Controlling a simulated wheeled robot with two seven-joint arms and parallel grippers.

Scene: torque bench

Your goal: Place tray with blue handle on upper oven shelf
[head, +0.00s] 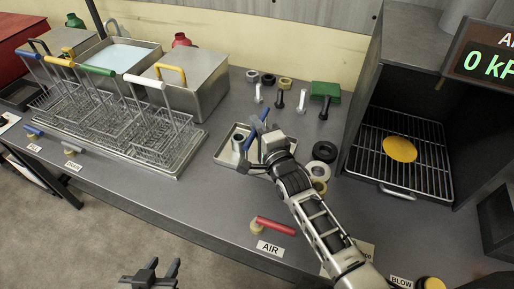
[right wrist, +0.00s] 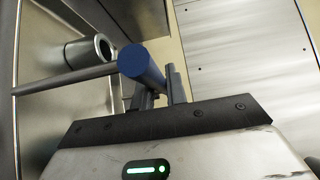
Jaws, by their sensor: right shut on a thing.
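A small metal tray (head: 222,156) lies on the bench in the middle of the head view, with a grey ring-shaped part (head: 238,141) in it. Its blue handle (head: 250,139) rises at a slant, and my right gripper (head: 257,140) is shut on it. In the right wrist view the blue handle (right wrist: 141,66) is at the fingers, with a metal cylinder (right wrist: 88,52) beyond. The oven (head: 361,120) stands open at the right with a wire shelf (head: 430,170) bearing a yellow disc (head: 400,149). My left gripper (head: 163,266) is open and empty at the bottom.
Wire racks (head: 110,125) with coloured handles stand at the left, before metal tanks (head: 205,85). A red-handled valve (head: 276,226) is at the bench front. Bench left of the tray is clear.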

